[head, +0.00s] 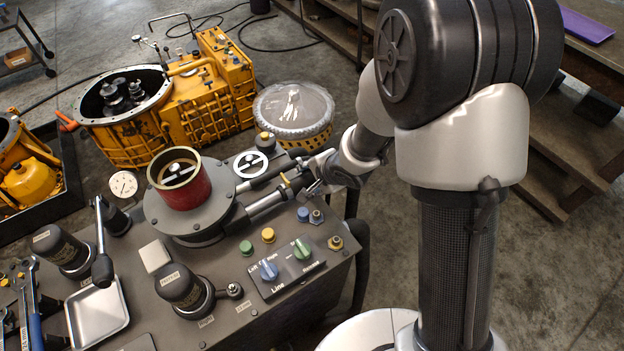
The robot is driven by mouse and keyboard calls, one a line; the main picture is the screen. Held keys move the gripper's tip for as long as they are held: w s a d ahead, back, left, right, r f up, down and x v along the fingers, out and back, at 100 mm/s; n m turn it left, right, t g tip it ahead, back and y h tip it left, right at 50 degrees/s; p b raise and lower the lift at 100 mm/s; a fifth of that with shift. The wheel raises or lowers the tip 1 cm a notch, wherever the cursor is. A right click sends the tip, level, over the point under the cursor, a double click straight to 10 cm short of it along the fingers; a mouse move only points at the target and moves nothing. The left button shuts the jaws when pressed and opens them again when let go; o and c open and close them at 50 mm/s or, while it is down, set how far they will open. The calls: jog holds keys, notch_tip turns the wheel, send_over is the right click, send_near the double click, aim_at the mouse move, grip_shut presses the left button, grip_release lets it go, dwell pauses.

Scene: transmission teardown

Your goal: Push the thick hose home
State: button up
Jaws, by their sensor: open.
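Two dark hose-like pieces run from the round grey housing (150,212) on the bench toward my gripper. The lower, thicker one (266,203) has a pale metallic stretch near its right end. The thinner upper one (262,181) lies just behind it, with a yellow band near its end. I cannot tell for sure which is the thick hose, or how far either is seated. My gripper (306,184) is open at the right ends of these pieces, above the bench's back right edge. Whether it touches them is too small to tell. My forearm hides part of what lies behind.
The bench panel carries a red cylinder (182,180), blue and green knobs (285,260), black levers (185,290) and a metal tray (97,312). A yellow transmission case (205,105) and a plastic-covered drum (293,110) stand behind. A black hose (361,255) hangs off the bench's right side.

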grip_shut()
dwell(0.5)
